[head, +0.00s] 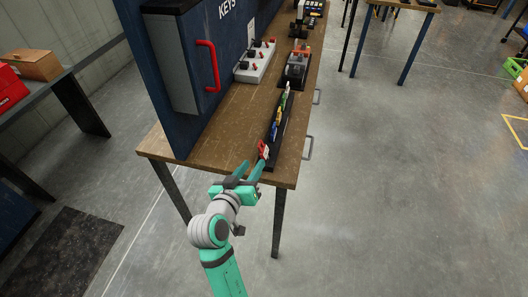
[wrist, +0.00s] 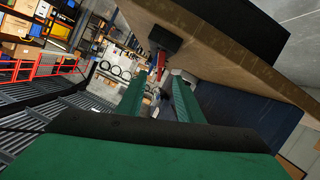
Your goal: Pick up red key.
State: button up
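The red key (head: 263,149) is at the near end of a narrow black rack (head: 284,134) on the wooden workbench. Keys of other colours stand in a row behind it. My gripper (head: 252,167) is at the bench's near edge, its two green fingers apart and pointing toward the red key. In the wrist view my gripper (wrist: 158,84) shows a clear gap between the fingers. A small red piece, likely the red key (wrist: 161,61), shows just beyond the fingertips, roughly in line with the gap. Nothing is held; contact with the key cannot be told.
The workbench (head: 215,127) carries a blue panel with a cabinet and red handle (head: 213,66) at left. A white switch box (head: 257,63) and a dark device (head: 297,69) stand farther back. Drawer handles (head: 309,148) stick out at right.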

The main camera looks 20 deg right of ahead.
aim_at(261, 153)
jog(key=x, duration=0.5)
jog(key=shift+w+d, duration=0.15)
jog(key=shift+w, duration=0.15)
jog(key=shift+x, duration=2.65)
jog(key=shift+s+f, duration=0.1)
jog(key=shift+f, duration=0.1)
jog(key=shift+c, duration=0.2)
grip_shut()
